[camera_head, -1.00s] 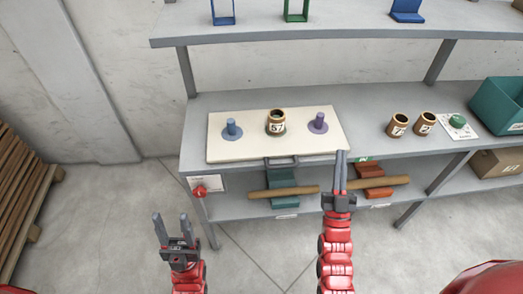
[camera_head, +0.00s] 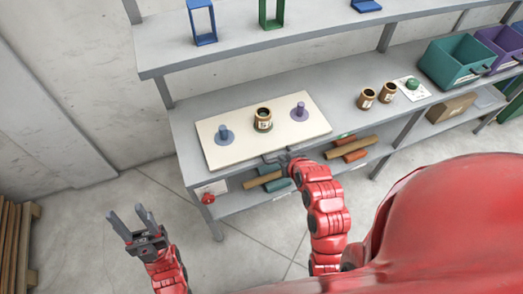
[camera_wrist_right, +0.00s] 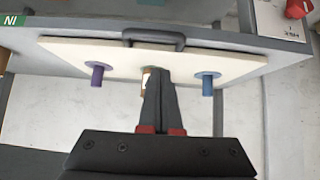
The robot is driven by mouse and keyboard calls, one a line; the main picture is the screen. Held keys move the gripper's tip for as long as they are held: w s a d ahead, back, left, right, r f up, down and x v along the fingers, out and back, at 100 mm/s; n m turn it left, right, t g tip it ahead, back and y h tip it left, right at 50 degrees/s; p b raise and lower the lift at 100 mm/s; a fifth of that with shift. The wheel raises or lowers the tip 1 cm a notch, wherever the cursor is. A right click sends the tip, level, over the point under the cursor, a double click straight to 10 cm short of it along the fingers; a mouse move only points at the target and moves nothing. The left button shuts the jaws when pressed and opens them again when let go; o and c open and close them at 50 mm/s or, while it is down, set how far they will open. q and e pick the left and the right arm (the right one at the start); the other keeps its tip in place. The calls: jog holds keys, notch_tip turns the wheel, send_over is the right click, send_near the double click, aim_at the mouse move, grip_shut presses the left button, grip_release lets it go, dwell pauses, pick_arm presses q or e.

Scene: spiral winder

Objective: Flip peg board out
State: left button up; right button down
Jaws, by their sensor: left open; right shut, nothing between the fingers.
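The cream peg board (camera_head: 235,148) lies flat on the grey shelf. It has a blue peg (camera_head: 224,133), a purple peg (camera_head: 300,110) and a brown labelled jar (camera_head: 263,118) between them. A dark handle (camera_wrist_right: 153,38) is on its front edge. My right gripper (camera_head: 284,158) is at the handle in the head view, its fingers mostly hidden. In the right wrist view its shut, empty fingers (camera_wrist_right: 157,72) overlap the board's middle and partly cover the jar; I cannot tell whether they touch anything. My left gripper (camera_head: 130,224) is open and empty, left of the shelf.
A red button (camera_head: 208,198) sits below the shelf's left front corner. Brown rollers (camera_head: 350,148) lie on the lower shelf. Two more jars (camera_head: 376,94) and a green button (camera_head: 412,84) stand to the right, beside a teal bin (camera_head: 455,62). The floor in front is clear.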

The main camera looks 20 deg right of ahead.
jog(key=shift+s+a+f+g, duration=0.15)
jog(key=shift+s+a+g, duration=0.25)
jog(key=shift+s, duration=0.15)
jog(key=shift+w, duration=0.1)
jog(key=p+x, duration=0.4)
jog(key=x, duration=0.4)
jog(key=shift+a, duration=0.1)
jog(key=shift+p+x, duration=0.4)
jog(key=shift+x, duration=0.5)
